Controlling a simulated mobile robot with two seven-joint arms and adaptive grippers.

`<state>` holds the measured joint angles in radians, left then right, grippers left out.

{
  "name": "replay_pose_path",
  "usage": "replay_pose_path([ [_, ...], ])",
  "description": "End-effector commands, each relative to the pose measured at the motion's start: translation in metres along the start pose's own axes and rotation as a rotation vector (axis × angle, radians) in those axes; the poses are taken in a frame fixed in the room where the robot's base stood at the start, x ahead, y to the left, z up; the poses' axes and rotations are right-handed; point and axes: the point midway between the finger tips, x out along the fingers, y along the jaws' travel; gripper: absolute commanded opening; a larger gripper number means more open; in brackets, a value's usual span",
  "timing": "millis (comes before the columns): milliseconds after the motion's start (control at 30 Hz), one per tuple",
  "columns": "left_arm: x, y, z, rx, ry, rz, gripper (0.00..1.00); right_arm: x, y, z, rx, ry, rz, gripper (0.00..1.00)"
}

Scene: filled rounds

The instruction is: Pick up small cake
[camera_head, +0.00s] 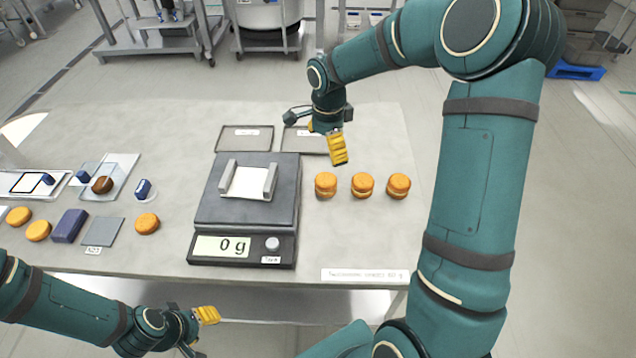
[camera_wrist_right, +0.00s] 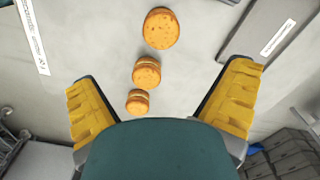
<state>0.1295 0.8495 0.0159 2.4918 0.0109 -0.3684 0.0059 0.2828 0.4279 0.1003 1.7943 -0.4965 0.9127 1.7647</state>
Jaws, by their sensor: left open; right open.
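Three small orange-brown filled cakes stand in a row on the table right of the scale: the left cake (camera_head: 326,186), the middle cake (camera_head: 363,186) and the right cake (camera_head: 398,186). All three also show in the right wrist view, the largest cake (camera_wrist_right: 161,28) at the top, then a second (camera_wrist_right: 146,72) and a third (camera_wrist_right: 138,103). My right gripper (camera_head: 336,149) is open and empty above the table, just behind the left cake. Its yellow fingers stand wide apart in the wrist view. My left gripper (camera_head: 207,315) is open and empty in front of the table's near edge.
A scale (camera_head: 207,209) reading 0 g stands mid-table, with a white sheet between two grey bars. Two grey trays, one (camera_head: 229,146) at left, lie behind it. Loose rounds (camera_head: 147,223), a blue block (camera_head: 69,226) and a grey square (camera_head: 103,231) lie left. A label strip (camera_head: 365,275) is at the front edge.

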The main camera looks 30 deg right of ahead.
Motion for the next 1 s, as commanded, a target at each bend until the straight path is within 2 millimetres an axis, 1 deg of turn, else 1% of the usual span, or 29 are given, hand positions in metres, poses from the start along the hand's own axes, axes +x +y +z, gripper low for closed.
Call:
replay_pose_path([
  [33, 0.004, -0.001, 0.001, 0.001, 0.000, 0.000, 0.47, 0.005, 0.000, 0.000, 0.000, 0.000, 0.000, 1.00],
  [167, 0.005, -0.001, 0.000, 0.001, 0.000, 0.000, 0.47, 0.014, 0.000, 0.000, -0.001, -0.001, 0.004, 1.00],
  [500, 0.011, -0.003, 0.003, 0.004, -0.006, 0.001, 0.47, 0.074, 0.001, 0.001, -0.001, -0.002, 0.005, 1.00],
  [600, 0.011, -0.004, 0.004, 0.004, -0.007, 0.001, 0.47, 0.085, 0.000, 0.001, -0.002, -0.002, 0.002, 1.00],
  [767, 0.012, -0.004, 0.004, 0.004, -0.008, 0.001, 0.47, 0.093, 0.001, 0.001, -0.002, -0.002, 0.002, 1.00],
  [867, 0.013, -0.004, 0.005, 0.004, -0.009, 0.001, 0.47, 0.104, 0.002, -0.001, -0.001, -0.003, 0.004, 1.00],
  [1000, 0.015, -0.005, 0.005, 0.005, -0.010, 0.001, 0.47, 0.126, 0.003, -0.003, -0.002, -0.004, 0.004, 1.00],
])
